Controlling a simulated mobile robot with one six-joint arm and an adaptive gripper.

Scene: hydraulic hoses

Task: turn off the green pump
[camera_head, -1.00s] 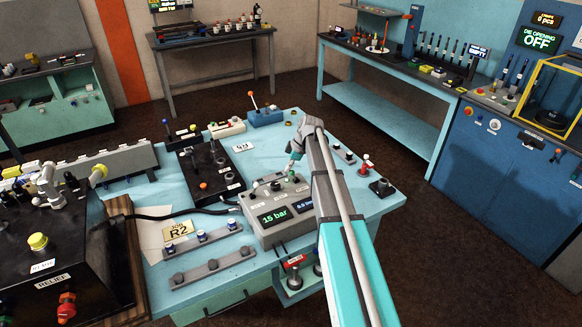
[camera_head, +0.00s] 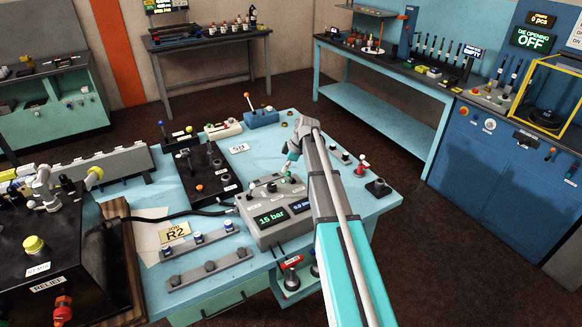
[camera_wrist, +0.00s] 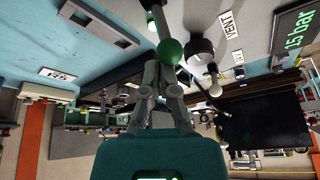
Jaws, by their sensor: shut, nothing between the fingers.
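A grey control box (camera_head: 264,236) stands on the light-blue bench, with a green display (camera_head: 271,217) reading "15 bar" and a second small display beside it. A lever with a green ball knob (camera_head: 286,178) stands on its top; the knob shows large in the wrist view (camera_wrist: 170,51). My gripper (camera_head: 287,171) is over the box right at this knob. In the wrist view, my gripper (camera_wrist: 158,66) has its fingertips together just below the knob, with nothing between them; whether they touch it I cannot tell.
A black box (camera_head: 207,170) with knobs is left of the control box. Fitting rails (camera_head: 210,267) lie in front. A red-topped fitting (camera_head: 361,166) and a dark block (camera_head: 378,187) stand to the right. Bare bench top lies between.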

